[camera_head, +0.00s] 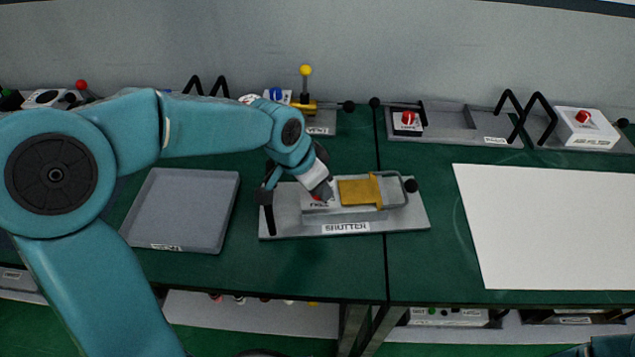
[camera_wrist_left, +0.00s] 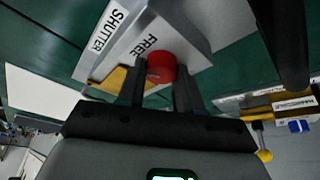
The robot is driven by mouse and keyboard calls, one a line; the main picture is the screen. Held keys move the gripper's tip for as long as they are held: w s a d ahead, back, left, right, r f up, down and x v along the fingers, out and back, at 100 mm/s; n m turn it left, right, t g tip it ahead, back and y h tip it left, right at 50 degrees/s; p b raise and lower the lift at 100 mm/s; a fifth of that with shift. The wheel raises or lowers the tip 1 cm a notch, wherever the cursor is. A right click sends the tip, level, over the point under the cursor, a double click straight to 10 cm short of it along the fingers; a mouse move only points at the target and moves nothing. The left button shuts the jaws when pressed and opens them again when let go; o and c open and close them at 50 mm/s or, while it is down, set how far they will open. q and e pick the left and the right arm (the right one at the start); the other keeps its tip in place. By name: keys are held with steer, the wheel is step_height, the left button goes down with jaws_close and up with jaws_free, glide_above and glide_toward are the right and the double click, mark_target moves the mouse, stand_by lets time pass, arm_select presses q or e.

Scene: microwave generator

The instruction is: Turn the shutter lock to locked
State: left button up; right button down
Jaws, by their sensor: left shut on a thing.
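The shutter unit is a grey plate (camera_head: 405,221) labelled SHUTTER on the green bench, with a yellow slide (camera_head: 358,191) and a grey wire handle. It also shows in the left wrist view (camera_wrist_left: 190,22). At its left part is the shutter lock, a red knob (camera_wrist_left: 161,67) beside a label reading FREE. My left gripper (camera_head: 322,194) is over that knob, its two dark fingers (camera_wrist_left: 160,88) on either side of it, shut on it. In the head view the arm and fingers mostly hide the knob. My right gripper is not in view.
An empty grey tray (camera_head: 181,211) lies left of the shutter unit. A white sheet (camera_head: 556,228) lies to the right. Along the back stand a yellow-knobbed lever (camera_head: 305,71), a unit with a red knob (camera_head: 407,118) and a white box (camera_head: 592,131) with another.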

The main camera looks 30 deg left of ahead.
arm_select(q)
steer(key=shift+r, duration=0.1)
stand_by(0.3)
steer(key=o, duration=1)
steer(key=shift+o, duration=0.2)
steer(key=v, duration=1.6)
steer(key=shift+s, duration=0.2)
steer(key=shift+r, duration=0.1)
